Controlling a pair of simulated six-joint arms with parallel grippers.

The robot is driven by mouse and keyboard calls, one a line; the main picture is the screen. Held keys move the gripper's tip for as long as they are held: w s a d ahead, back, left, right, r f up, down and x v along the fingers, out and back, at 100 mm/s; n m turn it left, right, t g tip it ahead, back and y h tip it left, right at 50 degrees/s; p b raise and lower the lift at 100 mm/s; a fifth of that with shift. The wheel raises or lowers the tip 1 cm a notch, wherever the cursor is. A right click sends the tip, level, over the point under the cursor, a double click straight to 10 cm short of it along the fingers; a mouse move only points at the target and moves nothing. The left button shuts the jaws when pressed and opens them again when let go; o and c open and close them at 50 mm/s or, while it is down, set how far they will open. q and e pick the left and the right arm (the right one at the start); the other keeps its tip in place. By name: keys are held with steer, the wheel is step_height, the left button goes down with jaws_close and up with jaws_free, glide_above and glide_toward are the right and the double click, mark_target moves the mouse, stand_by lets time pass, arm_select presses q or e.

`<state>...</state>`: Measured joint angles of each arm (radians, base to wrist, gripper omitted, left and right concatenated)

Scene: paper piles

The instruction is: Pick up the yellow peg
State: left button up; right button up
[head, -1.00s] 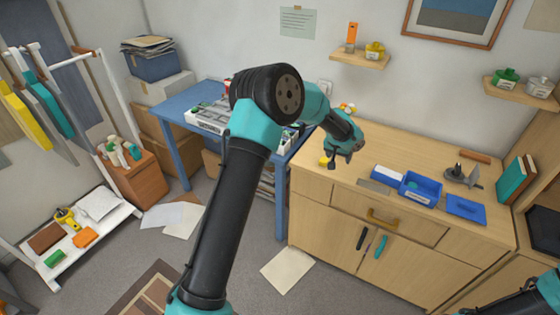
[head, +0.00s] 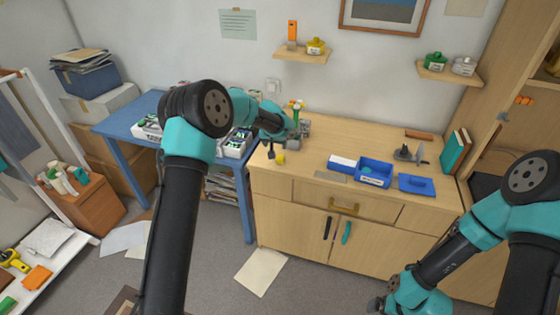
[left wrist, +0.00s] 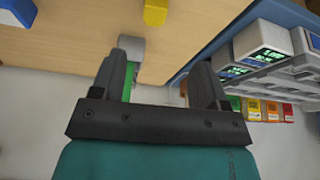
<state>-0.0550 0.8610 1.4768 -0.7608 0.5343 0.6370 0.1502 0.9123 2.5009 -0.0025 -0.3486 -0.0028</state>
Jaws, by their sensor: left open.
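The yellow peg (head: 281,158) is a small yellow block on the wooden cabinet top, near its left end. It also shows at the top edge of the left wrist view (left wrist: 155,12), partly cut off and apart from the fingers. My left gripper (head: 302,134) is over the left part of the cabinet top, a little behind and right of the peg. In the left wrist view its two dark fingers (left wrist: 160,72) are apart, with no peg between them. My right gripper (head: 380,303) is low at the bottom edge, partly cut off, far from the peg; its jaws are unclear.
A blue bin (head: 374,172) and a blue lid (head: 416,184) lie farther right on the cabinet. A blue table (head: 118,124) with trays adjoins on the left. Cabinet top between is fairly clear.

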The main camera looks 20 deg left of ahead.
arm_select(q)
glide_above(280, 158)
steer(key=s, duration=0.2)
steer(key=f, duration=0.6)
steer(key=shift+s+a+f, duration=0.1)
steer(key=shift+a+f, duration=0.2)
steer(key=shift+f, duration=0.05)
steer(key=shift+d+x, duration=0.2)
steer(key=shift+x, duration=1.1)
steer(key=shift+d+x, duration=0.2)
steer(key=shift+x, duration=1.1)
steer(key=shift+r, duration=0.1)
steer(key=shift+c, duration=0.3)
steer(key=c, duration=0.9)
steer(key=shift+r, duration=0.1)
steer(key=shift+c, duration=0.2)
